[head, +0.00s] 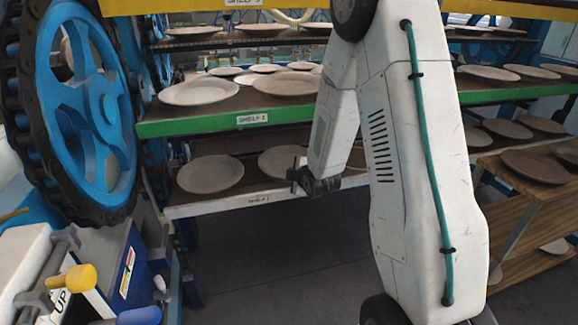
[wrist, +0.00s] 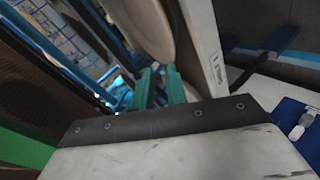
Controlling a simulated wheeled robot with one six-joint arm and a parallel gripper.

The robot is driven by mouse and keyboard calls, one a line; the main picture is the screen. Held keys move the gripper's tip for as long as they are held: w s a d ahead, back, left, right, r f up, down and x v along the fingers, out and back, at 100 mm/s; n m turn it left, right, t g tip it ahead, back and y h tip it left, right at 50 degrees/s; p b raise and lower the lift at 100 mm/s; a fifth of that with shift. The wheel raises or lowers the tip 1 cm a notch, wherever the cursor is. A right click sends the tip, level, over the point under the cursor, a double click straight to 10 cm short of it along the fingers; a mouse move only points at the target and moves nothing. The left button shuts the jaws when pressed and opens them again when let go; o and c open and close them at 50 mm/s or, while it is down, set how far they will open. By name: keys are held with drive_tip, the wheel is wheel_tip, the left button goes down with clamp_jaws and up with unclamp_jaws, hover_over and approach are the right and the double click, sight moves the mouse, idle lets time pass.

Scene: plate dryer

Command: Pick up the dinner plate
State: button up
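Several beige plates lie flat on the racks in the head view, and I cannot tell which one is the dinner plate. On the lower shelf (head: 232,203) are a left plate (head: 210,174) and a second plate (head: 278,157), partly hidden by my arm. My gripper (head: 297,178) is at the front edge of this shelf, by the second plate. In the wrist view, my gripper's teal fingers (wrist: 158,84) look apart with a narrow gap. A plate (wrist: 148,28) lies just beyond their tips; I see nothing held, and contact is unclear.
A green-edged shelf (head: 290,115) with more plates is above my gripper. A blue wheel with a dark chain (head: 85,110) stands at left. A wooden rack (head: 530,205) with plates is at right. The floor (head: 275,265) below the lower shelf is clear.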

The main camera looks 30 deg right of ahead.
drive_tip(key=shift+n+t, duration=0.9)
drive_tip(key=w+d+f, duration=0.1)
drive_tip(key=w+f, duration=0.1)
drive_tip(key=w+d+f, duration=0.1)
drive_tip(key=w+f, duration=0.2)
drive_tip(key=w+d+f, duration=0.2)
drive_tip(key=shift+w+f, duration=0.2)
drive_tip(key=shift+f, duration=0.2)
drive_tip(key=shift+a, duration=0.1)
clamp_jaws()
drive_tip(key=shift+r, duration=0.15)
idle(0.4)
drive_tip(key=shift+r, duration=0.75)
wheel_tip(320, 180, up, 2)
drive_tip(key=s+r, duration=0.1)
drive_tip(key=s, duration=1.5)
drive_tip(key=shift+r, duration=0.15)
